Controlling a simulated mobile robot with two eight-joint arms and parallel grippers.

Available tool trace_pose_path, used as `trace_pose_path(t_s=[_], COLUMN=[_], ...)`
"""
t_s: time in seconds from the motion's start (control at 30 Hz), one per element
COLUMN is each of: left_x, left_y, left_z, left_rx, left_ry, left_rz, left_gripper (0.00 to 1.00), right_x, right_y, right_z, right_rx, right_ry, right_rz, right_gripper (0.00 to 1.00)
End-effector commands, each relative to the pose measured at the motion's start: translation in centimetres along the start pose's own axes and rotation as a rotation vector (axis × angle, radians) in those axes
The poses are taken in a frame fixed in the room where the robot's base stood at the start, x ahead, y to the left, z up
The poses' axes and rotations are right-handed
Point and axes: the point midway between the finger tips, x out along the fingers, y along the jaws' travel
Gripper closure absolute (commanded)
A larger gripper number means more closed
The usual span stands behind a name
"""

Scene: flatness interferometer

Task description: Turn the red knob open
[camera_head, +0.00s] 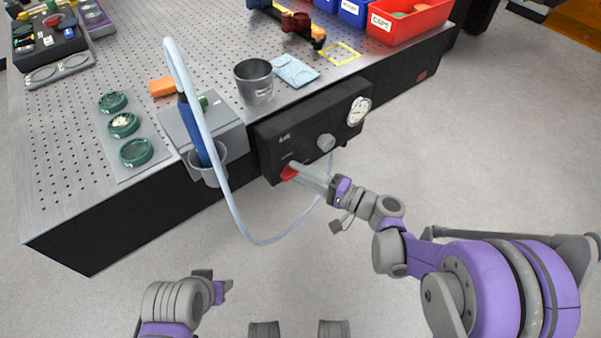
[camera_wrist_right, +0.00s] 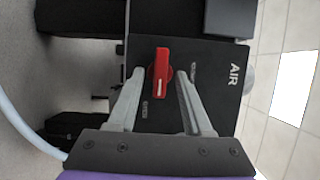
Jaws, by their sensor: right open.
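The red knob (camera_head: 289,173) is on the front of a black panel (camera_head: 275,150) marked AIR, at the table's front edge. In the right wrist view the knob (camera_wrist_right: 161,73) shows as a red bar with a white line, lying along the picture's vertical. My right gripper (camera_head: 300,170) is at the panel. In the right wrist view its open fingers (camera_wrist_right: 160,75) have their tips on either side of the knob, with gaps visible. Whether a tip touches the panel I cannot tell. My left gripper (camera_head: 226,287) is low in the head view, away from the panel; its jaws are not clear.
A grey knob (camera_head: 326,142) and a round gauge (camera_head: 358,110) sit on the same panel. A pale hose (camera_head: 232,205) loops down in front of the table, close to my right gripper. A grey cup (camera_head: 254,82) stands above the panel. The floor in front is clear.

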Motion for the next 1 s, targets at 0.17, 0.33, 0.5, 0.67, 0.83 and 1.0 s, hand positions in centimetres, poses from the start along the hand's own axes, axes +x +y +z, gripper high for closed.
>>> trace_pose_path(t_s=[0.17,0.33,0.5,0.67,0.83,1.0], left_x=[-0.2,-0.6,-0.8,-0.9,-0.9,-0.9], left_y=[0.0,0.0,0.0,0.0,0.0,0.0], left_z=[-0.1,-0.2,-0.2,-0.2,-0.2,-0.2], left_rx=[0.0,0.0,0.0,0.0,0.0,0.0], left_ry=[0.001,0.002,0.003,0.003,0.003,0.003], left_rz=[0.0,0.0,0.0,0.0,0.0,0.0], left_gripper=[0.5,0.5,0.5,0.5,0.5,0.5], right_x=[-2.1,-5.7,-8.7,-10.3,-10.7,-10.7], right_y=[-0.1,-0.1,0.0,0.0,0.0,0.0], right_z=[-0.1,-0.1,-0.1,0.0,0.0,0.0], right_rx=[-0.001,-0.002,-0.001,0.0,0.001,0.001], right_ry=[0.004,0.005,0.004,0.001,0.0,0.0], right_rz=[0.001,0.001,0.001,0.001,0.0,0.0], right_gripper=[0.5,0.5,0.5,0.5,0.5,0.5])
